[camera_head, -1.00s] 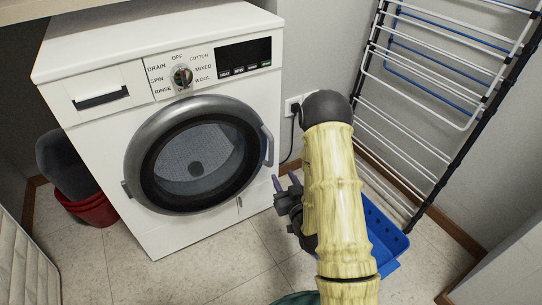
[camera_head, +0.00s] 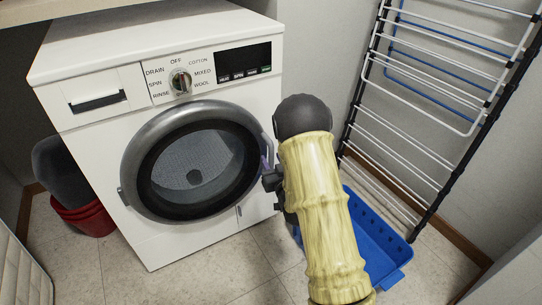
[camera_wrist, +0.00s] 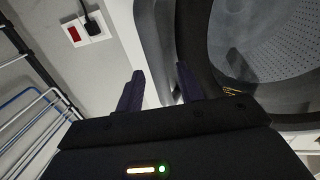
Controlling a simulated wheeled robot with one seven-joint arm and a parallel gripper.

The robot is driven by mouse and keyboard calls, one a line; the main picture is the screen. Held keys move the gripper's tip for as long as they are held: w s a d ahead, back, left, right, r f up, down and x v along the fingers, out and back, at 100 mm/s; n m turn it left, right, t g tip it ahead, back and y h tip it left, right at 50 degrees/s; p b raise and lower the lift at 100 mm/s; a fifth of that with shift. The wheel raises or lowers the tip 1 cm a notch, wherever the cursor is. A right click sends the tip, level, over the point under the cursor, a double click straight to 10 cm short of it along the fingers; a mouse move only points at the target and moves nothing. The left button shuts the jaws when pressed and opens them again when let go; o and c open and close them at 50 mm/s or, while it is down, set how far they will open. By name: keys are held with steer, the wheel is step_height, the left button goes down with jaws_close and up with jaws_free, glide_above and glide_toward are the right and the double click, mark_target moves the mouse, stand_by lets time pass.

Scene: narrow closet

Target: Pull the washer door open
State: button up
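The white washer (camera_head: 100,150) stands at the left with its round door (camera_head: 135,165) closed. The door has a grey rim and dark glass, and its handle is on the right side of the rim. My gripper (camera_head: 267,164) is at that handle and hides much of it in the head view. In the wrist view, the two fingers of my gripper (camera_wrist: 160,88) are apart, with a grey handle part (camera_wrist: 152,45) just beyond and between them. I cannot tell whether they touch it. The door also shows in the wrist view (camera_wrist: 202,50).
A drying rack (camera_head: 420,110) leans against the right wall, with a blue basket (camera_head: 385,250) on the floor by it. A red bucket (camera_head: 88,218) stands left of the washer. A plug and outlet (camera_wrist: 82,30) are on the wall. The tiled floor before the washer is clear.

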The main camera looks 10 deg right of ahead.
steer(key=shift+w+a, duration=0.1)
steer(key=shift+w, duration=0.85)
jaws_close()
steer(key=shift+f, duration=0.1)
